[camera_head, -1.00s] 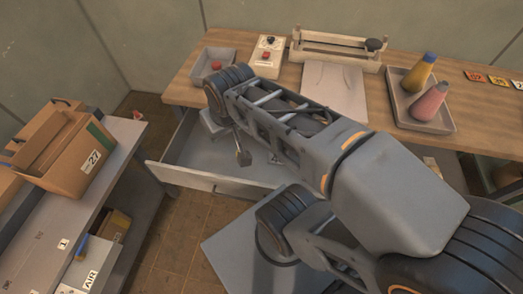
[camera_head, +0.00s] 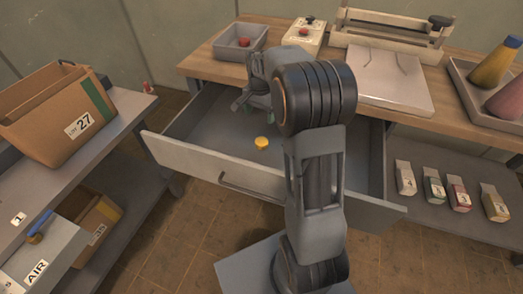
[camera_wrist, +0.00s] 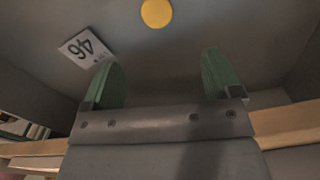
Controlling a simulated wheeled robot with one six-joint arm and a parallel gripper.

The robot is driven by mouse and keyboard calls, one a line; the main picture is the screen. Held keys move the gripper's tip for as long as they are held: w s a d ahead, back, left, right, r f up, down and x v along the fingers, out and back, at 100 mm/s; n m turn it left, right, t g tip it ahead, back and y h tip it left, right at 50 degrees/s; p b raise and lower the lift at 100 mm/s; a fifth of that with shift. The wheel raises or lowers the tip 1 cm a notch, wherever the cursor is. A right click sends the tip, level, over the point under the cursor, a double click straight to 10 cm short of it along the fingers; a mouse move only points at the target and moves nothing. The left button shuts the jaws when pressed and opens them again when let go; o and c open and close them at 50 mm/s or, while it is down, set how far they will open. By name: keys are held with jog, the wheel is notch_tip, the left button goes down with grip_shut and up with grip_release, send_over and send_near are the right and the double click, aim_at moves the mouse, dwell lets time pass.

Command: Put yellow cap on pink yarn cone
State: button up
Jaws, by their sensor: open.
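The yellow cap (camera_head: 262,143) sits inside the open drawer (camera_head: 207,162), and it also shows at the top of the wrist view (camera_wrist: 156,13). My gripper (camera_head: 240,103) is over the drawer's back left part, partly hidden by my arm. In the wrist view, its two green fingers (camera_wrist: 160,78) are spread and empty, with the cap beyond them and apart from them. The pink yarn cone (camera_head: 508,102) lies tilted in a grey tray (camera_head: 462,88) at the right of the table, cut off by the picture edge.
A yellow cone (camera_head: 492,65) with a blue top is beside the pink one. A grey bin (camera_head: 227,53), a control box (camera_head: 298,42) and a press-like frame (camera_head: 385,35) stand on the table. Small cartons (camera_head: 405,178) stand on the shelf below. A cardboard box (camera_head: 60,112) is at left.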

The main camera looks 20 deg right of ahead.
jog(key=b, duration=0.2)
send_over(262, 141)
jog(key=f, duration=0.8)
jog(key=shift+w+a+f, duration=0.2)
jog(key=shift+a+f, duration=0.05)
jog(key=shift+f, duration=0.1)
jog(key=shift+s+d+f+b, duration=0.1)
jog(key=shift+f+b, duration=0.2)
jog(key=shift+f, duration=1.05)
jog(key=shift+s+d+f+b, duration=0.1)
jog(key=shift+f+b, duration=0.2)
jog(key=shift+f, duration=1.05)
jog(key=c, duration=1)
jog(key=shift+r, duration=0.15)
jog(key=shift+r+p, duration=0.3)
jog(key=shift+r, duration=0.35)
jog(key=s+d+r+p, duration=0.3)
jog(key=s+d+r, duration=0.4)
jog(key=s+r, duration=0.4)
jog(key=shift+s+d+r, duration=0.25)
jog(key=shift+s+d, duration=0.05)
jog(key=shift+d, duration=0.1)
